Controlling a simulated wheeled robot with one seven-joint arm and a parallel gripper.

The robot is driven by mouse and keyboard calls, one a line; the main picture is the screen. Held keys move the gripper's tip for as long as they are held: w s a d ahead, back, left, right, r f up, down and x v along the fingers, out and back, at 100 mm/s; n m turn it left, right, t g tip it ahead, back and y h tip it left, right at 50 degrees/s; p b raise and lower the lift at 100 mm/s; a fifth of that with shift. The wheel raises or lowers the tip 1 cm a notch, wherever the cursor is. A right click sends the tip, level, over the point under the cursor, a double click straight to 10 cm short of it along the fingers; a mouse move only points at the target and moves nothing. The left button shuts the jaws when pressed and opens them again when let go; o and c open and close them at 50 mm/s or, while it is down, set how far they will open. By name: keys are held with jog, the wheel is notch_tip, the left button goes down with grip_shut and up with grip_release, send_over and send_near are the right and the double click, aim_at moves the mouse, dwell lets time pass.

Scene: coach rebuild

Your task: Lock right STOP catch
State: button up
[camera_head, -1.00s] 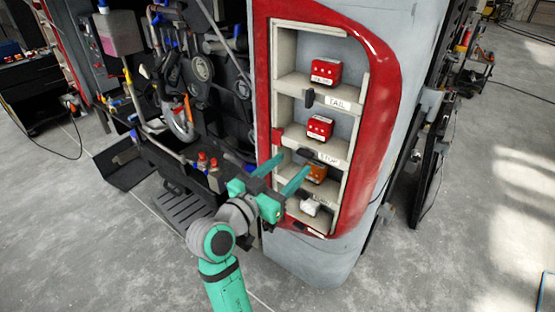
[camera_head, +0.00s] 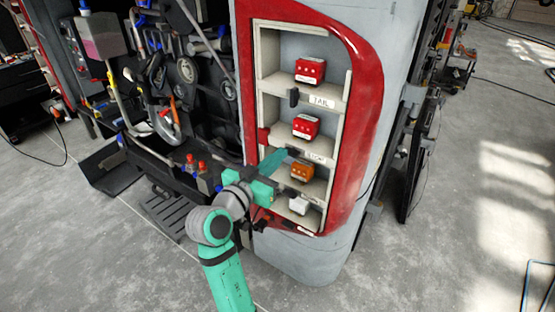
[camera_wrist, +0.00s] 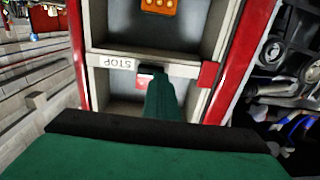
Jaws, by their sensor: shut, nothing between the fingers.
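The STOP shelf is marked by a white STOP label (camera_head: 316,157), which appears upside down in the wrist view (camera_wrist: 118,62). A red lamp unit (camera_head: 305,127) sits in the bay above this shelf. A small black catch (camera_wrist: 150,69) is on the shelf's front edge, beside the label. My gripper (camera_head: 282,154) is shut, its teal fingers together and empty. In the wrist view the fingertips (camera_wrist: 158,82) are right at the catch and overlap it. I cannot tell whether they touch it. In the head view the fingers mostly hide the catch.
The TAIL shelf with another red unit (camera_head: 310,70) and a black catch (camera_head: 294,97) is above. An orange unit (camera_head: 302,170) and a white unit (camera_head: 299,205) are below. A red tab (camera_head: 263,135) is on the left post. The red frame (camera_head: 368,100) surrounds the shelves.

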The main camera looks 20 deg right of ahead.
jog(key=shift+o, duration=0.2)
jog(key=shift+w+d, duration=0.15)
jog(key=shift+d, duration=0.9)
jog(key=o, duration=0.5)
jog(key=shift+a, duration=0.45)
jog(key=shift+s+a, duration=0.15)
jog(key=shift+s, duration=0.1)
jog(key=shift+c, duration=0.5)
jog(key=o, duration=0.5)
jog(key=shift+s+a+f, duration=0.1)
jog(key=shift+s+a, duration=0.25)
jog(key=shift+a, duration=0.05)
jog(key=shift+w+a+v, duration=0.1)
jog(key=shift+v, duration=1.85)
jog(key=shift+w+a+v, duration=0.1)
jog(key=shift+w+v, duration=0.05)
jog(key=shift+v, duration=1.8)
jog(key=shift+w+a+v, duration=0.1)
jog(key=shift+v, duration=1.8)
jog(key=shift+a, duration=0.1)
jog(key=v, duration=1)
jog(key=shift+s+a, duration=0.25)
jog(key=shift+s, duration=0.05)
